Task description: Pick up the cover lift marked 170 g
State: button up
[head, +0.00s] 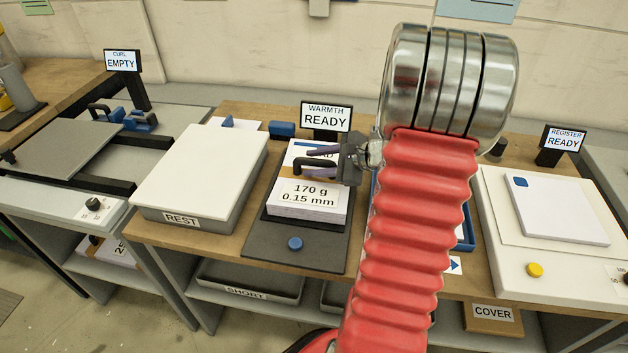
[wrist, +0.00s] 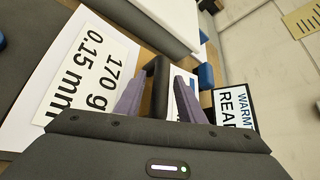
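The cover lift marked 170 g (head: 309,205) is a white stack labelled "170 g 0.15 mm", lying on a dark mat (head: 270,243) in front of the WARMTH sign. A black handle (head: 302,172) stands on its top and also shows in the wrist view (wrist: 153,72). My gripper (head: 315,157) is low over the stack at the handle. In the wrist view its two purple fingers (wrist: 159,88) are apart, one on each side of the handle, with gaps visible. My arm hides the area to the right of the stack.
A white-topped REST block (head: 203,170) stands to the left. The WARMTH READY sign (head: 326,118) and a small blue block (head: 283,129) stand behind. A blue button (head: 295,243) is on the mat's front. A blue-edged tray (head: 467,230) is partly hidden by my arm.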

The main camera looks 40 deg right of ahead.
grip_shut()
jog(key=shift+a+f, duration=0.1)
dwell(1.0)
